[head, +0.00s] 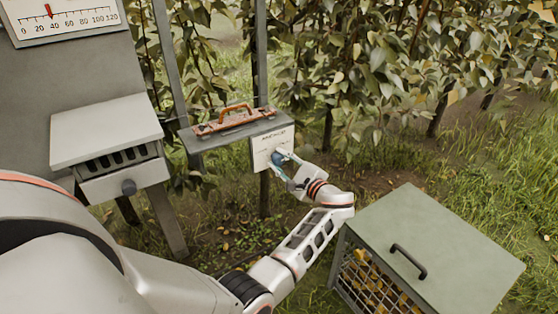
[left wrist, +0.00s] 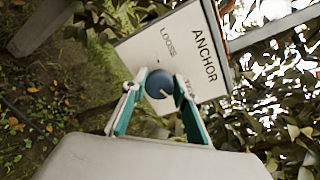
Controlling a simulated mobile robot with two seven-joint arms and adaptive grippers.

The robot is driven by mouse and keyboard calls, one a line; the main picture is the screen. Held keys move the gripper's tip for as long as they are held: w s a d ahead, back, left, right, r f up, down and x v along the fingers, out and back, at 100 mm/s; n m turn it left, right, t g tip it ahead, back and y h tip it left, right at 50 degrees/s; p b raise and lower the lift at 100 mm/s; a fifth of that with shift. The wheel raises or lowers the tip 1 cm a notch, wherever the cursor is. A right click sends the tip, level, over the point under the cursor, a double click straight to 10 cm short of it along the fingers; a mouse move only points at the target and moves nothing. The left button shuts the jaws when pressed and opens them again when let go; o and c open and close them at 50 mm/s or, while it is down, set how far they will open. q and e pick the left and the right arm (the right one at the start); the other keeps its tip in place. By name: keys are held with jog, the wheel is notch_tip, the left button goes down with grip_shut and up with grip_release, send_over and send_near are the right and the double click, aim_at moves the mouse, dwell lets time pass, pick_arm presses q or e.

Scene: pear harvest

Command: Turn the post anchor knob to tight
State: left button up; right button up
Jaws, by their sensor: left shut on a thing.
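The anchor panel (head: 262,151) is a pale plate on the post, under the right end of a small shelf. In the left wrist view the panel (left wrist: 190,48) reads ANCHOR and LOOSE, with a third word partly hidden by a finger. The round blue-grey anchor knob (left wrist: 159,82) sits between my left gripper's fingers and bears a short pale line whose setting I cannot tell for sure. In the head view the knob (head: 279,157) is partly covered. My left gripper (head: 281,166) is shut on the knob; its teal fingers (left wrist: 160,88) flank it.
A shelf (head: 222,138) holds an orange-handled tool (head: 236,120). A grey box with a dark knob (head: 129,187) stands left, below a dial scale (head: 70,22). A green-lidded crate (head: 432,240) stands at the right. Leafy plants fill the back.

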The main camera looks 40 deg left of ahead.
aim_at(272, 129)
pick_arm(q)
jog(key=shift+m, duration=0.3)
jog(key=o, duration=1.1)
jog(key=shift+r, duration=0.1)
notch_tip(272, 129, up, 10)
jog(key=shift+f, duration=0.1)
jog(key=shift+d+f, duration=0.1)
dwell(0.3)
